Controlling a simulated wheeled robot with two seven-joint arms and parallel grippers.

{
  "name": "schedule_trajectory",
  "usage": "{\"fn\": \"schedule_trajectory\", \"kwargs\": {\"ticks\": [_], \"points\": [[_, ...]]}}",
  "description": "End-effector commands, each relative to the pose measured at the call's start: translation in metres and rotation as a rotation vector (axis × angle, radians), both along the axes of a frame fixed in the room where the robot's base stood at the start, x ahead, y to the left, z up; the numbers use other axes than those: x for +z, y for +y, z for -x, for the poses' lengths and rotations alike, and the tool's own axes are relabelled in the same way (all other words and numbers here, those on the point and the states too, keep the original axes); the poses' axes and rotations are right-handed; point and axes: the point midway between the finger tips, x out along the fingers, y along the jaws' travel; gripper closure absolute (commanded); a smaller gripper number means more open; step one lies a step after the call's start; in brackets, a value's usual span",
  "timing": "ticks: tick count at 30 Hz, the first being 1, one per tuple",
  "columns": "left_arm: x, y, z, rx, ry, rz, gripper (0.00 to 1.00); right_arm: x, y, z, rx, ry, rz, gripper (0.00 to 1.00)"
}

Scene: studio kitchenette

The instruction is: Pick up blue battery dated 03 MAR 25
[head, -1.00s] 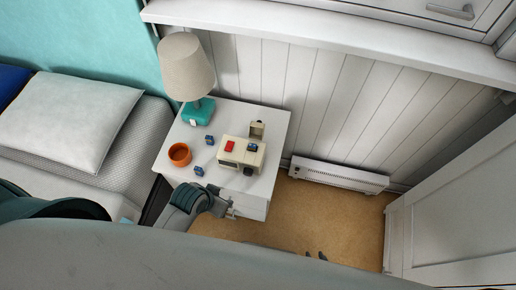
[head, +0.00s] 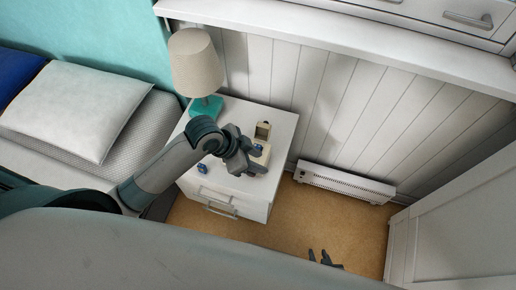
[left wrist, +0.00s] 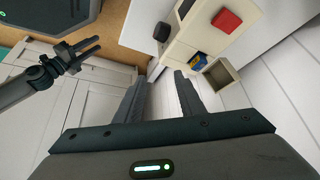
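A small blue battery (head: 202,168) lies near the front left of the white nightstand (head: 285,125). Another blue battery (left wrist: 197,61) shows in the left wrist view, at the cream device (left wrist: 205,38). No date can be read on either. The device also shows in the head view (head: 263,131), partly covered by my left gripper. My left gripper (head: 258,160) is over the device's side of the nightstand. In the left wrist view its fingers (left wrist: 160,78) are apart with nothing between them. My right gripper (head: 325,258) is low over the floor, open and empty.
A lamp (head: 196,65) with a teal base stands at the back left of the nightstand. A red block (left wrist: 227,21) sits on the device. The bed (head: 125,150) is to the left. A white heater (head: 345,184) stands along the wall.

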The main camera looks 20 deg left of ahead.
Motion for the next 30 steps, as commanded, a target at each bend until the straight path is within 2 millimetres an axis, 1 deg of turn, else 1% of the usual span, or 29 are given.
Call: {"fn": "schedule_trajectory", "kwargs": {"ticks": [1, 4, 8, 11, 15, 21, 24, 27, 30], "points": [[0.008, 0.002, -0.011, -0.055, -0.015, -0.011, 0.64, 0.000, 0.000, -0.001, 0.000, -0.002, 0.000, 0.69], [0.022, 0.003, -0.024, -0.172, -0.026, -0.028, 0.64, 0.001, 0.001, -0.002, 0.000, -0.005, -0.002, 0.69], [0.041, 0.014, -0.038, -0.305, -0.030, -0.056, 0.64, 0.002, 0.002, -0.003, 0.000, -0.010, -0.003, 0.69], [0.056, 0.026, -0.048, -0.394, -0.025, -0.080, 0.64, 0.002, 0.002, -0.005, -0.001, -0.012, -0.004, 0.69], [0.080, 0.050, -0.061, -0.494, -0.010, -0.112, 0.64, 0.003, 0.003, -0.006, 0.000, -0.017, -0.006, 0.69], [0.112, 0.085, -0.072, -0.584, 0.022, -0.139, 0.64, 0.004, 0.004, -0.009, 0.000, -0.023, -0.008, 0.69], [0.123, 0.096, -0.074, -0.605, 0.033, -0.141, 0.64, 0.005, 0.004, -0.009, 0.000, -0.025, -0.008, 0.69], [0.129, 0.102, -0.075, -0.616, 0.039, -0.141, 0.64, 0.005, 0.004, -0.009, 0.000, -0.026, -0.008, 0.69], [0.132, 0.104, -0.075, -0.620, 0.043, -0.141, 0.64, 0.005, 0.004, -0.010, 0.000, -0.026, -0.008, 0.69]]}}
